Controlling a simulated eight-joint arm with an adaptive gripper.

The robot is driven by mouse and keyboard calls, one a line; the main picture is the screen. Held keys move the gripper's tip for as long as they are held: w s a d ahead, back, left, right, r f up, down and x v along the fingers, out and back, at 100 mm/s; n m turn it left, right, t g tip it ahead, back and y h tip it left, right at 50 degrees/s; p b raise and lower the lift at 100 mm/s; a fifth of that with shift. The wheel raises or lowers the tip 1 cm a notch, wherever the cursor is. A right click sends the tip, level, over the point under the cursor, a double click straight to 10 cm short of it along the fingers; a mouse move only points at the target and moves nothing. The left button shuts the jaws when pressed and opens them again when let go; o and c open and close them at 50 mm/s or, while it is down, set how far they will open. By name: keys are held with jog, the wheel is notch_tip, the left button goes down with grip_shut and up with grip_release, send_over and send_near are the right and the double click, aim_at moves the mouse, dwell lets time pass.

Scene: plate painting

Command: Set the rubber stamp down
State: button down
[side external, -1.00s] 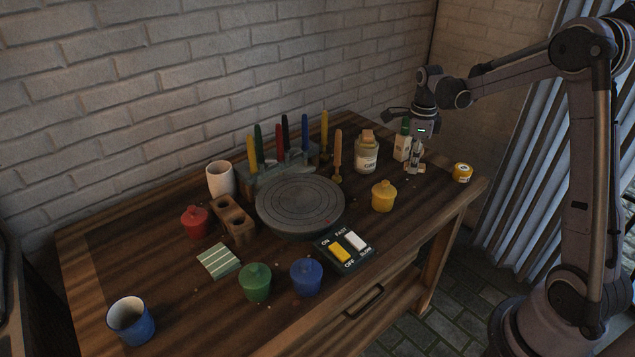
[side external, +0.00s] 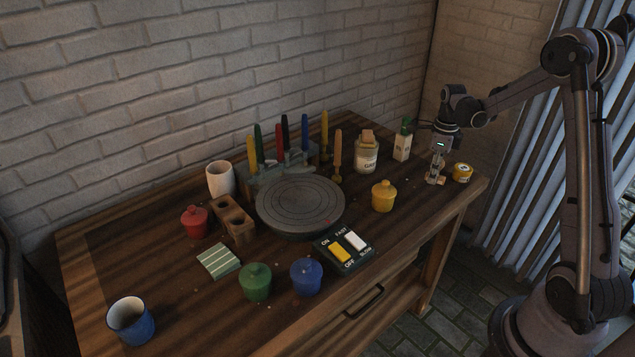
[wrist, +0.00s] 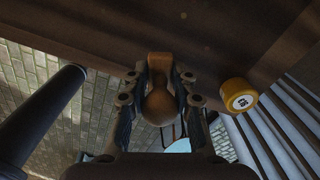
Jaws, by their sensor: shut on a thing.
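In the side view my gripper (side external: 437,172) points down near the right end of the wooden table (side external: 395,235). The stamp's pale base (side external: 435,180) shows just below the fingers, at or very close to the tabletop. I cannot tell whether it touches.
A small yellow tin (side external: 462,172) stands just right of my gripper; it also shows in the wrist view (wrist: 239,94). A white carton with a green top (side external: 402,142) stands behind left. A yellow lidded pot (side external: 383,196) is farther left. The table's right edge is close.

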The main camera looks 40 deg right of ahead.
aim_at(416, 195)
jog(key=w, duration=0.1)
jog(key=w+a+f, duration=0.1)
jog(key=w+f, duration=0.1)
jog(key=shift+a+f, duration=0.15)
jog(key=shift+a, duration=0.2)
jog(key=shift+f, duration=1.9)
jog(key=shift+f, duration=0.15)
jog(key=c, duration=1.1)
grip_release()
